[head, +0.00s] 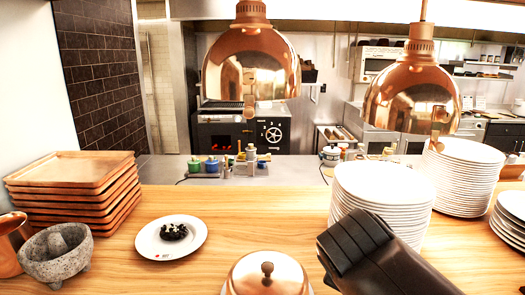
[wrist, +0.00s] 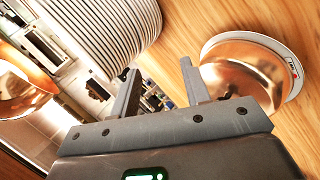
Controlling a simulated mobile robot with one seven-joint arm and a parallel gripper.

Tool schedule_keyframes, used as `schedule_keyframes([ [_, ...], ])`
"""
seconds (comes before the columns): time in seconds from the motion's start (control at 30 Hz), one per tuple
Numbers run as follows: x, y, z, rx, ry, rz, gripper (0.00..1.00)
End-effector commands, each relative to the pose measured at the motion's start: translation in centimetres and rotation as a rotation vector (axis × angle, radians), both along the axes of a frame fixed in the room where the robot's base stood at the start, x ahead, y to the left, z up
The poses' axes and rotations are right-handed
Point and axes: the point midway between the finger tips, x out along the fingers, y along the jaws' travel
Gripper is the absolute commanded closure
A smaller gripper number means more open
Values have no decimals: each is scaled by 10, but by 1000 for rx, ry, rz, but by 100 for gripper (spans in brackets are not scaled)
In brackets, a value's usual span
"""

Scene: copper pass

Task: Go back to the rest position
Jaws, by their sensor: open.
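My gripper (wrist: 157,85) shows in the wrist view with its two fingers apart and nothing between them. In the head view, a dark part of my arm rises at the lower right, in front of the plate stacks; the fingertips cannot be made out there. A copper cloche (head: 268,275) with a round knob stands at the front edge of the head view. In the wrist view a copper dome (wrist: 245,75) sits on a white plate (wrist: 292,62) to the right of the fingers, apart from them.
A white plate (head: 193,240) with dark food lies left of centre. Copper lamps (head: 250,75) hang over the counter (head: 235,215). Bare wood lies around the middle.

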Motion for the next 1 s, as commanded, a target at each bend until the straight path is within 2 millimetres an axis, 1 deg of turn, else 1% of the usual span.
schedule_keyframes([
  [0.03,-15,-6,-18,137,17,-114,57],
  [0.1,-34,-8,-39,325,40,-268,57],
  [0.2,-55,-5,-63,549,71,-458,57],
  [0.3,-69,0,-78,707,94,-598,57],
  [0.37,-75,3,-83,770,106,-653,57],
  [0.5,-80,6,-88,831,117,-710,57],
  [1.0,-79,6,-88,831,117,-709,57],
])
